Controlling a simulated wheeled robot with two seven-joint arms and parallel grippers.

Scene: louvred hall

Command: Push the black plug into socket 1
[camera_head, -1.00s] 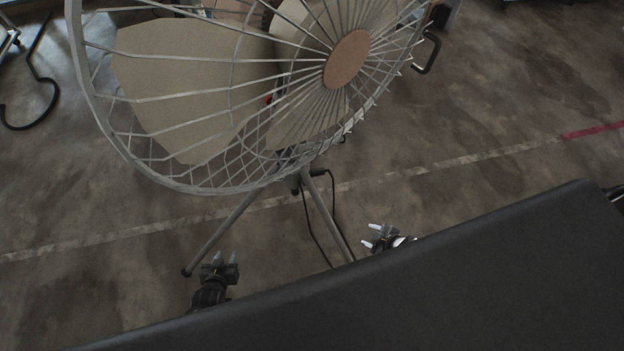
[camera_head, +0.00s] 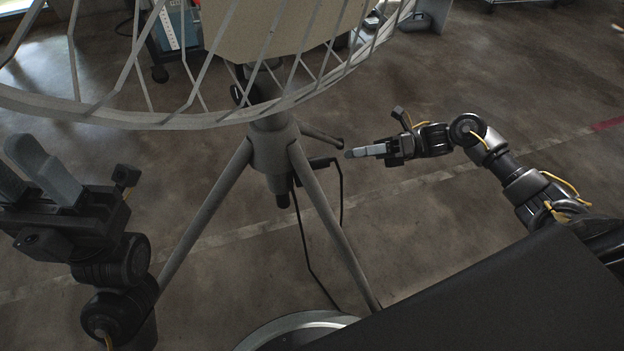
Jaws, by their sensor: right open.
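I cannot make out a numbered socket. My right gripper (camera_head: 352,153) points left, its pale fingertips just right of the plug and seemingly apart from it. It is open and empty, though seen side-on. My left gripper (camera_head: 14,163) is at the left edge, its grey fingers spread and empty, well away from the plug.
A large wire fan cage (camera_head: 165,118) overhangs the stand at the top. The tripod's legs spread over the concrete floor (camera_head: 420,235). A pale round rim (camera_head: 295,325) shows at the bottom. A wheeled cart with a blue case (camera_head: 180,25) stands behind. The floor at right is largely clear.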

